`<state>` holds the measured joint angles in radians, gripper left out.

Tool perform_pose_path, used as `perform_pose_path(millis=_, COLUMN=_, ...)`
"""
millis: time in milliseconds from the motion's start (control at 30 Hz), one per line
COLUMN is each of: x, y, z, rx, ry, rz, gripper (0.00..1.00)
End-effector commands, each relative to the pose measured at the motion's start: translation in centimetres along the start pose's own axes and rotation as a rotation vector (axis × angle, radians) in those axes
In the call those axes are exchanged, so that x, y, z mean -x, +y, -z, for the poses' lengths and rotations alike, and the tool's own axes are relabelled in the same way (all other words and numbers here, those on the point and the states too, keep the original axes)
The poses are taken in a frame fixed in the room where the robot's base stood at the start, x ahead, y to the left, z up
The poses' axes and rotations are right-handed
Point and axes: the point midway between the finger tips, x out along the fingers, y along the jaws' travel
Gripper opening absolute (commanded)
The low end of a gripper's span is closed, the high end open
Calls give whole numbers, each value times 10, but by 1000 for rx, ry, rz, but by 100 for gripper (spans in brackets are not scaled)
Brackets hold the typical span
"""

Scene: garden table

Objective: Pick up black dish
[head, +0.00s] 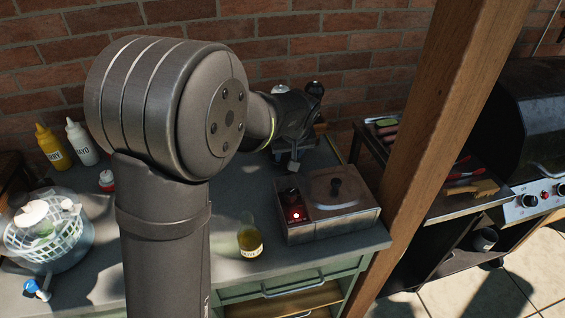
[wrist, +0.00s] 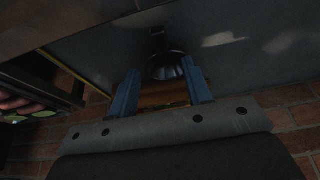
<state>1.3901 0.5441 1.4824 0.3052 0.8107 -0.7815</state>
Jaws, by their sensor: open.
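A dark, round, shiny bowl-like dish (wrist: 165,66) shows in the wrist view, just beyond and between my fingertips. It looks like the black dish, though the picture is dim. My gripper (wrist: 160,78) is open, with a blue finger on each side and a gap between them. I cannot tell whether either finger touches the dish. In the head view my gripper (head: 289,163) is over the back of the counter, left of the metal box, and my arm hides much of the area. I cannot make out the dish there.
A metal box (head: 335,219) with a red light stands at the counter's front right. A yellow-brown jar (head: 249,243) is left of it. Mustard (head: 52,147) and mayo (head: 82,143) bottles stand far left, behind a colander (head: 45,238). A wooden post (head: 440,130) rises on the right. A brick wall (head: 350,50) is behind.

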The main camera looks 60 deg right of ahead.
Motion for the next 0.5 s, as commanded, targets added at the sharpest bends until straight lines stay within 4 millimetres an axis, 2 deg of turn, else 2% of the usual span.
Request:
perform_pose_path(millis=267, x=-21, y=-1, z=-3, rx=1, ry=-1, rz=1, gripper=45)
perform_pose_path(millis=500, x=-56, y=-4, z=-10, rx=0, ry=-2, rz=1, gripper=45)
